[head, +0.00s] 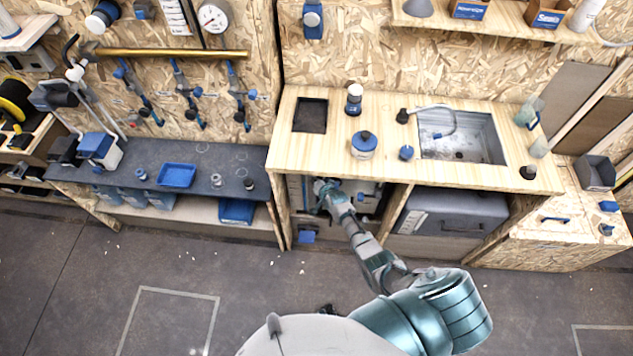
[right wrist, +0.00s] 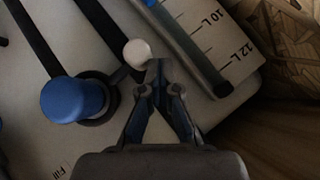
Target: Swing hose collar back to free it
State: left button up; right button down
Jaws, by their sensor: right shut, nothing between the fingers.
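My right gripper (head: 325,186) reaches into the open bay under the wooden counter, in front of a pale container (head: 358,194). In the right wrist view the right gripper (right wrist: 158,70) is shut and empty. Its tips are just right of a white ball knob (right wrist: 137,52); I cannot tell whether they touch. A short dark arm seems to join the knob to a dark ring (right wrist: 103,104) around the base of a blue cap (right wrist: 72,99). This ring may be the hose collar. The container's face (right wrist: 40,140) lies behind. My left gripper is not in view.
A clear strip with litre marks (right wrist: 215,40) and a dark-edged bar runs right of the fingers. Dark rods cross the upper left. In the head view the counter (head: 285,152) overhangs the bay, with a wooden post (head: 398,208) to the right and a grey case (head: 450,215) beyond.

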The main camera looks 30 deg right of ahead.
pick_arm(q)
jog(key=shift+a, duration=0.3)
